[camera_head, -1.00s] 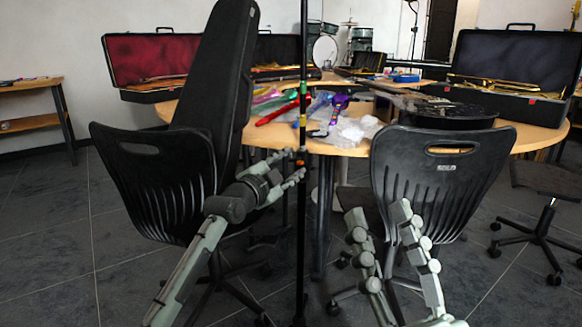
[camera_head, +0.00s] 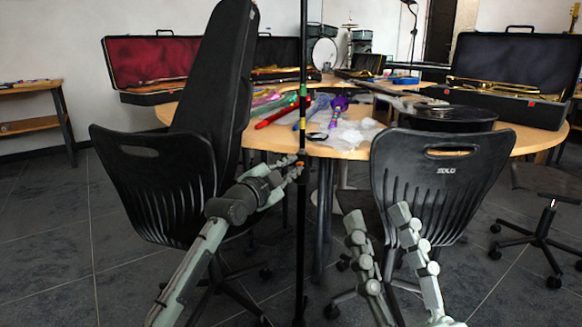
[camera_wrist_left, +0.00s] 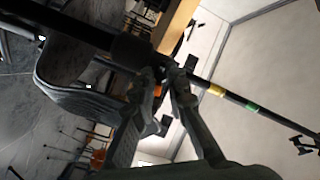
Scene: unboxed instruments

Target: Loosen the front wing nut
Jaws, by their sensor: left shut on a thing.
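A thin black upright pole (camera_head: 303,210) with coloured bands stands in front of the table.
Black chairs stand left (camera_head: 155,185) and right (camera_head: 440,180) of the pole, a tall black case (camera_head: 215,90) leaning on the left one. Behind is a wooden table (camera_head: 385,150) with colourful items and open instrument cases. The floor between the chairs is partly clear.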

